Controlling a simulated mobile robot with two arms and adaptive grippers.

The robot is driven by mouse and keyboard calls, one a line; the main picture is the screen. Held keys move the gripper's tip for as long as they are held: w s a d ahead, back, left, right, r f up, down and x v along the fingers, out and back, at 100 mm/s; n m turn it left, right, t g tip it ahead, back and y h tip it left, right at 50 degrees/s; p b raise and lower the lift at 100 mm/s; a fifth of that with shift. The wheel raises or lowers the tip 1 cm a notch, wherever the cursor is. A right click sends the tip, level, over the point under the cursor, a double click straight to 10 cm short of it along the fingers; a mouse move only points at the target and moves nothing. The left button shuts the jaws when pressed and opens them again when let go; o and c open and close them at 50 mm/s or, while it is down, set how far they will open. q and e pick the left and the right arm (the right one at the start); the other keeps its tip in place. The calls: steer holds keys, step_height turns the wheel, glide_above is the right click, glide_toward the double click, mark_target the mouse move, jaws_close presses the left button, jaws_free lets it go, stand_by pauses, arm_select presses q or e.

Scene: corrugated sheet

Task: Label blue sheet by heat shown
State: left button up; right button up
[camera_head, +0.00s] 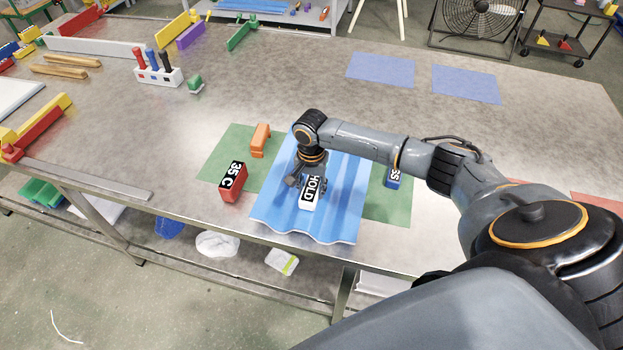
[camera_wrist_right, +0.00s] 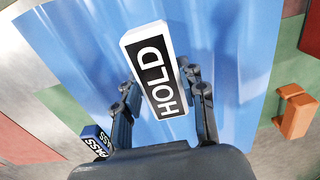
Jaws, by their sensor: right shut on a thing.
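The blue corrugated sheet (camera_head: 335,215) lies over green mats at the front of the table. My right gripper (camera_head: 309,188) is shut on a white block labelled HOLD (camera_head: 312,192), over the sheet; whether the block touches the sheet is unclear. The HOLD block (camera_wrist_right: 153,70) sits between the fingers in the right wrist view. A red block labelled 35 C (camera_head: 233,182) stands on the left green mat. A blue block (camera_head: 393,177), whose label reads PASS in the wrist view (camera_wrist_right: 97,140), is on the right mat, partly behind my arm. My left gripper is not in view.
An orange bridge-shaped piece (camera_head: 260,140) stands on the left green mat (camera_head: 227,150). Two flat blue patches (camera_head: 380,69) lie at the back right. A white rack with coloured markers (camera_head: 158,75) stands at the back left. The table between is mostly clear.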

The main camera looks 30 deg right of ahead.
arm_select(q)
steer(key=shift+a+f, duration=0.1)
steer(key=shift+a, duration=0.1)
arm_select(e)
steer(key=shift+f, duration=0.2)
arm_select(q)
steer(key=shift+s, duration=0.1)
arm_select(e)
steer(key=shift+f, duration=0.2)
steer(key=o, duration=1.3)
steer(key=shift+c, duration=0.2)
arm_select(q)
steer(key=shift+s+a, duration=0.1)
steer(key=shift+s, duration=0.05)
arm_select(e)
steer(key=shift+r, duration=0.1)
step_height(320, 180, up, 12)
